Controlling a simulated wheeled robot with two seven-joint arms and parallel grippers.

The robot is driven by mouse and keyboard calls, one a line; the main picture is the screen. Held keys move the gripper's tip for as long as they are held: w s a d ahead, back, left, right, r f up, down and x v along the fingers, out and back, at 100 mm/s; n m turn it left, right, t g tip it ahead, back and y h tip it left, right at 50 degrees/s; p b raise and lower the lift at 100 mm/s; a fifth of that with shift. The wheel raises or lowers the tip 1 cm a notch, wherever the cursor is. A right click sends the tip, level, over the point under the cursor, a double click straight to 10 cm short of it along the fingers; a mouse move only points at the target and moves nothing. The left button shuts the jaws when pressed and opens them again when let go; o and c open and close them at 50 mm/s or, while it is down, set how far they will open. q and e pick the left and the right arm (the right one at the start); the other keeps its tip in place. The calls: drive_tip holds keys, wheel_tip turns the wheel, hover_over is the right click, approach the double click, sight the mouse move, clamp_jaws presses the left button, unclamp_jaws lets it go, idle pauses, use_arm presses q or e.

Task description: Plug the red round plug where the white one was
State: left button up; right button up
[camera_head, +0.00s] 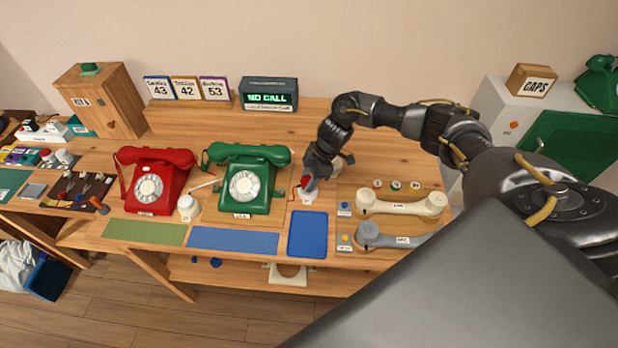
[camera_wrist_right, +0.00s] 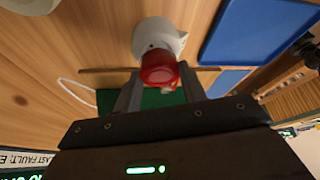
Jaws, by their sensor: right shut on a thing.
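My right gripper (camera_head: 309,178) is shut on a red round plug (camera_head: 306,183), right of the green dial phone (camera_head: 247,183). In the right wrist view the red plug (camera_wrist_right: 158,69) sits between the fingers, directly in front of a round white socket body (camera_wrist_right: 157,36). The plug overlaps the white body (camera_head: 308,196); I cannot tell whether it is fully seated. A similar white round piece (camera_head: 188,207) stands between the red dial phone (camera_head: 150,187) and the green one; its top looks white. My left gripper is not in view.
A blue mat (camera_head: 307,234) lies just in front of the white body. White (camera_head: 403,204) and grey (camera_head: 390,235) handsets lie to its right. A display (camera_head: 268,97) reading "NO CALL" stands behind. Small parts crowd the table's left; a wooden box (camera_head: 100,102) stands at back left.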

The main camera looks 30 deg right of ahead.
drive_tip(key=shift+p, duration=0.7)
idle(1.5)
drive_tip(key=shift+f+b, duration=0.45)
drive_tip(key=shift+f, duration=0.2)
idle(0.5)
drive_tip(key=o, duration=1)
drive_tip(key=shift+c, duration=0.2)
drive_tip(key=b+v, duration=0.2)
drive_tip(key=v, duration=0.8)
drive_tip(key=shift+d+r, duration=0.15)
drive_tip(key=shift+r, duration=0.25)
drive_tip(key=shift+f, duration=0.1)
